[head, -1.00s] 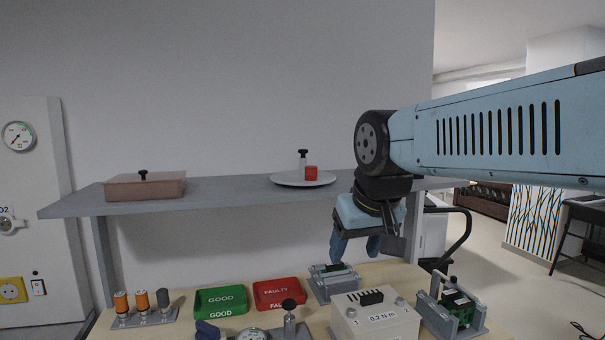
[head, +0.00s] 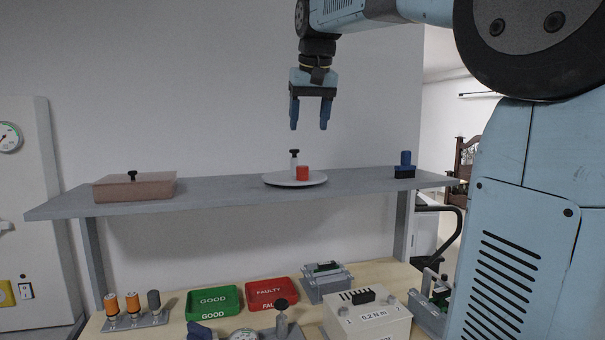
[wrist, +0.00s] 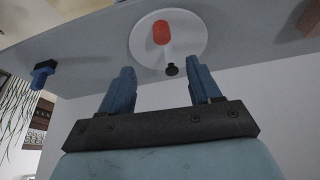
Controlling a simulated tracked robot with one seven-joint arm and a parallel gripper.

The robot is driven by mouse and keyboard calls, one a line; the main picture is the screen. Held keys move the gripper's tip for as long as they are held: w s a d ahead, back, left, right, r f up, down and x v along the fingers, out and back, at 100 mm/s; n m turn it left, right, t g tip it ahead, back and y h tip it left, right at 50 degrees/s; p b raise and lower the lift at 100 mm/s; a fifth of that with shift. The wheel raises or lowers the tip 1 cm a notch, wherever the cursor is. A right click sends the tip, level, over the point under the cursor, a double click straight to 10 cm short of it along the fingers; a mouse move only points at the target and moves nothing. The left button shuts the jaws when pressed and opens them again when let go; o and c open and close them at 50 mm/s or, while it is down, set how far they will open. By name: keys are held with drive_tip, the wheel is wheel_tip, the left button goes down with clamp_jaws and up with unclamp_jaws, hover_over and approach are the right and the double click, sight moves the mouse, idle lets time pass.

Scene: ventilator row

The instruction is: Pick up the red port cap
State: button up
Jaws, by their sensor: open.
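The red port cap (head: 302,173) sits on a round white plate (head: 275,181) on the grey shelf. A small grey piece with a black knob (head: 294,158) stands beside the cap on the plate. My gripper (head: 309,127) is open and empty, pointing down above the plate, clear of the cap. In the wrist view the cap (wrist: 161,32) shows beyond the open fingers (wrist: 160,80), on the white plate (wrist: 196,28), with the black-knobbed piece (wrist: 171,69) nearer the fingers.
On the shelf (head: 225,188), a pinkish lidded box (head: 135,188) stands left and a blue-and-black item (head: 405,165) right. Below, the bench holds a green tray (head: 214,301), a red tray (head: 272,293) and a torque box (head: 368,318). Space around my gripper is clear.

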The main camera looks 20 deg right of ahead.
hover_over(303, 167)
drive_tip(key=s, duration=0.1)
drive_tip(key=f, duration=0.6)
drive_tip(key=shift+s+d+f, duration=0.2)
drive_tip(key=shift+f, duration=0.05)
drive_tip(key=shift+a+x, duration=0.1)
drive_tip(key=shift+x, duration=1.2)
drive_tip(key=shift+a+x, duration=0.15)
drive_tip(key=shift+x, duration=1.2)
drive_tip(key=shift+s, duration=0.15)
drive_tip(key=shift+c, duration=0.4)
drive_tip(key=c, duration=1)
